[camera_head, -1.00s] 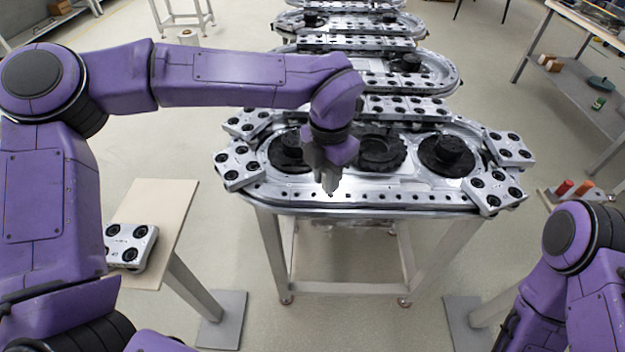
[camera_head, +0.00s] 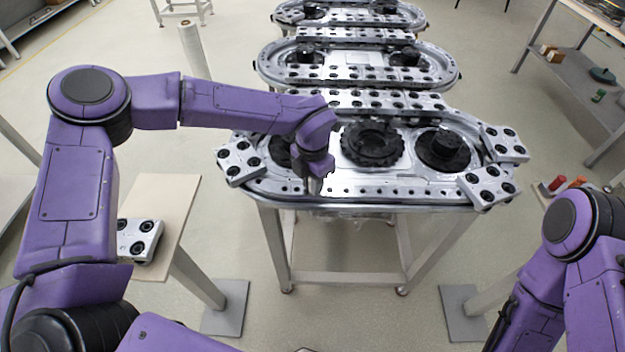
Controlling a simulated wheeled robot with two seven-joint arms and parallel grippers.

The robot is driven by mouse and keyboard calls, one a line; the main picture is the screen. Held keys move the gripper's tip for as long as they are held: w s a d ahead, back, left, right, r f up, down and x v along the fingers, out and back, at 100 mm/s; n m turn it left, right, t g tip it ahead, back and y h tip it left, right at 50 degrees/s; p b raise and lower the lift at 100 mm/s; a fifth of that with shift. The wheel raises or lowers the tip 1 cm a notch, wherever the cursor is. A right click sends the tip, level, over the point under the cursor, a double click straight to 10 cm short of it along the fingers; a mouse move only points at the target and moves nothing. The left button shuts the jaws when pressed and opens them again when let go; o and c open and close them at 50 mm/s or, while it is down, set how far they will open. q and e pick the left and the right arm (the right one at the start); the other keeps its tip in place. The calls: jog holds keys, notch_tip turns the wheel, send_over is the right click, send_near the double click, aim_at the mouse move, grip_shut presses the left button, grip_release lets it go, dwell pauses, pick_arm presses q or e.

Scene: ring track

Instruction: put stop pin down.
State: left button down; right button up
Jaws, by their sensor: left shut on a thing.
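The ring track (camera_head: 400,187) is a silver oval on a table in front of me, with black round wheels set in it. My left gripper (camera_head: 315,186) points down at the near left part of the track, close to its front rim. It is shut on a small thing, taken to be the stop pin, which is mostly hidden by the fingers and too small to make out. I cannot tell whether the pin touches the track. My right arm shows at the lower right, but its gripper is out of view.
A light wooden side table (camera_head: 172,205) at the left carries a silver block with black rollers (camera_head: 140,240). Similar blocks (camera_head: 488,187) sit at the track's ends. More ring tracks (camera_head: 355,70) stand behind. A shelf (camera_head: 580,80) is at the far right, with red and orange spools (camera_head: 557,183) nearer.

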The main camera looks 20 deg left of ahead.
pick_arm(q)
jog(key=c, duration=0.9)
grip_release()
jog(key=shift+f, duration=0.1)
jog(key=shift+c, duration=0.2)
jog(key=shift+r, duration=0.25)
notch_tip(320, 180, up, 12)
jog(key=b, duration=0.1)
jog(key=shift+b, duration=0.35)
